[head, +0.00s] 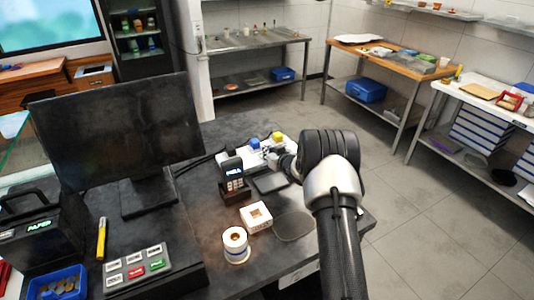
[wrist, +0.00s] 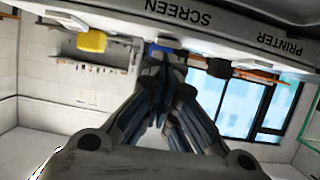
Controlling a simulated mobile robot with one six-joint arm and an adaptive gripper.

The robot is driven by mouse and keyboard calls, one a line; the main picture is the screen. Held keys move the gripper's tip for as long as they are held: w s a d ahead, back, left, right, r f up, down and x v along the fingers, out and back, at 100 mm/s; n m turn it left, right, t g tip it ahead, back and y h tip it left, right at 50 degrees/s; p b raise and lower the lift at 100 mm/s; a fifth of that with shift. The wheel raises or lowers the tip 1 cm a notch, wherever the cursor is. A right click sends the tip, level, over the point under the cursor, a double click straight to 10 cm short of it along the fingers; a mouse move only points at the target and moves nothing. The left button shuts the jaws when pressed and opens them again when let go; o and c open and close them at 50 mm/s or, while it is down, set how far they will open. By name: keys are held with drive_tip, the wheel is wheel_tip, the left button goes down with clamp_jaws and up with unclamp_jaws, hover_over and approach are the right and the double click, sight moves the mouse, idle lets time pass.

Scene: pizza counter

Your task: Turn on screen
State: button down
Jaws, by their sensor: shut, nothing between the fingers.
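The screen (head: 118,130) is a large dark monitor on the black counter at the left of the head view, its face unlit. A pale switch panel (head: 289,144) lies right of it, with a blue switch (head: 255,143) and a yellow switch (head: 278,136). In the wrist view the panel (wrist: 235,22) carries upside-down labels SCREEN and PRINTER. The blue switch (wrist: 152,48) shows near SCREEN, partly hidden behind the fingertips. The yellow switch (wrist: 92,41) is to the left, and a dark knob (wrist: 219,68) to the right. My gripper (wrist: 165,68) is shut and empty, its tips close to the blue switch; contact cannot be told.
A card terminal (head: 233,172) stands in front of the panel. A white square holder (head: 256,217), a paper roll (head: 236,245) and a keypad (head: 135,268) are nearer. Steel tables (head: 262,45) stand behind, across open floor.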

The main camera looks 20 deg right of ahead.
drive_tip(key=shift+f, duration=0.1)
drive_tip(key=shift+s+f+b, duration=0.2)
drive_tip(key=shift+f+b, duration=0.3)
drive_tip(key=shift+r, duration=0.25)
drive_tip(key=shift+r+p, duration=0.6)
drive_tip(key=shift+r, duration=0.05)
